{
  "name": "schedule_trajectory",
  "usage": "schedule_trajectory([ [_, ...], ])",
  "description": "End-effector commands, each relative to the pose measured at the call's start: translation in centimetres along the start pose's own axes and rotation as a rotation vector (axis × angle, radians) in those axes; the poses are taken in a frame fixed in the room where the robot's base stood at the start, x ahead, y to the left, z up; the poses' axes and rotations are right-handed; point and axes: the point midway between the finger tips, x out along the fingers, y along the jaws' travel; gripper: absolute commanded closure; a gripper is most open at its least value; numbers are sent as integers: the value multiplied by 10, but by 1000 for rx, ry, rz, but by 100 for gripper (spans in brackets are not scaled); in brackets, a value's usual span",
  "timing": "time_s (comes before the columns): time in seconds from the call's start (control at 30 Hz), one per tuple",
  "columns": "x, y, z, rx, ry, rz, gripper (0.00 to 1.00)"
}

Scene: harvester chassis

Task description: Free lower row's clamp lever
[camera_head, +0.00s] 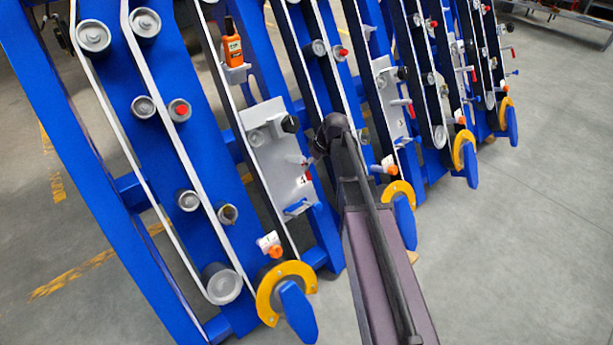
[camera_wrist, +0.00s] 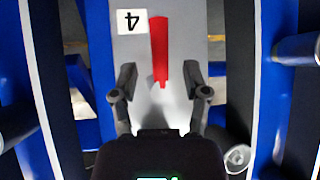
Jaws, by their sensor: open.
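A red clamp lever (camera_wrist: 160,50) stands out from a grey plate (camera_wrist: 196,32) in the wrist view, beside a white label with an upside-down 4 (camera_wrist: 131,21). My gripper (camera_wrist: 160,76) is open, with one finger on each side of the lever's narrow end. Gaps show between both fingers and the lever, so it is not gripped. In the head view, the plate (camera_head: 268,158) carries the same number label (camera_head: 303,180) with a bit of red beside it. My arm comes up from the bottom, and its dark end lies just right of the plate, hiding the fingertips.
Blue frames with belts and grey rollers (camera_head: 222,284) stand in a slanted line. An orange bottle (camera_head: 233,45) sits on a small holder above the plate. Yellow rings with blue paddles (camera_head: 297,310) stick out at the lower ends. Grey floor at the right is clear.

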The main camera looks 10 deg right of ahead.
Motion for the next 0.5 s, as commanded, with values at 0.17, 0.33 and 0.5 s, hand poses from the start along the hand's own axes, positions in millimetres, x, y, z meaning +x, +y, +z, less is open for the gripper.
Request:
schedule_trajectory([
  [0.17, 19, 0, 1, -1, 0, 0, 40],
  [0.33, 32, 0, 1, -2, 0, 0, 40],
  [0.5, 40, 0, 0, -1, 0, 0, 40],
])
